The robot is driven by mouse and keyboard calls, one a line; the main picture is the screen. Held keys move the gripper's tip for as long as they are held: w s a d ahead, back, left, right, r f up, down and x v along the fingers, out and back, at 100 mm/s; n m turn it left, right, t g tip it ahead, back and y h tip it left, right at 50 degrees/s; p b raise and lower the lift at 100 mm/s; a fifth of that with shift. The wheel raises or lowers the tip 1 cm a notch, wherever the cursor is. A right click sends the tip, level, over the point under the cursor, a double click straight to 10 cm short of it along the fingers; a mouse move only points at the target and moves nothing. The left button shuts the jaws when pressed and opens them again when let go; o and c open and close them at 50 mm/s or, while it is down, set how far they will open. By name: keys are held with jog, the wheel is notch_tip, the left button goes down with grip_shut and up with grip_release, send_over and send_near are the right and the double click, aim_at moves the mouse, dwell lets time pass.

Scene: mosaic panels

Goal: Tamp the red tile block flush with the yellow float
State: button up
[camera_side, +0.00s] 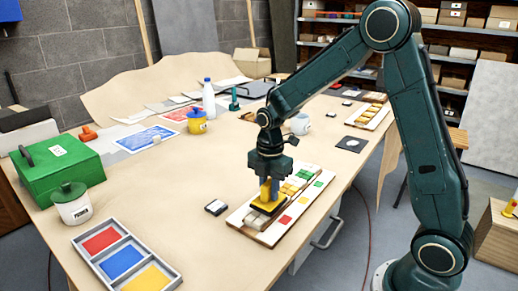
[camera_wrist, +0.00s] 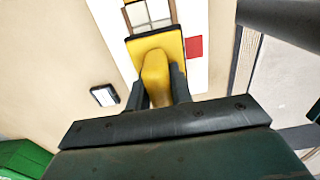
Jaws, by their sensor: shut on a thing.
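My gripper (camera_side: 269,186) is shut on the upright handle of the yellow float (camera_side: 266,206). In the wrist view, my gripper (camera_wrist: 160,90) has a finger on each side of the handle, and the flat plate of the float (camera_wrist: 170,46) lies beyond it, over the mosaic panel (camera_wrist: 108,18). Whether the plate touches the tiles cannot be told. A red tile (camera_wrist: 194,47) shows just right of the plate. Whatever lies under the float is hidden.
A small dark-framed item (camera_side: 216,207) lies left of the panel. A three-part tray (camera_side: 125,262) with red, blue and yellow stands at the front left, near a green box (camera_side: 57,163) and a lidded jar (camera_side: 72,204). The tabletop between is clear.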

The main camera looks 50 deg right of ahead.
jog(key=shift+f, duration=0.7)
dwell(2.4)
jog(key=shift+r, duration=3.65)
jog(key=shift+w+d, duration=0.1)
jog(key=shift+w, duration=0.05)
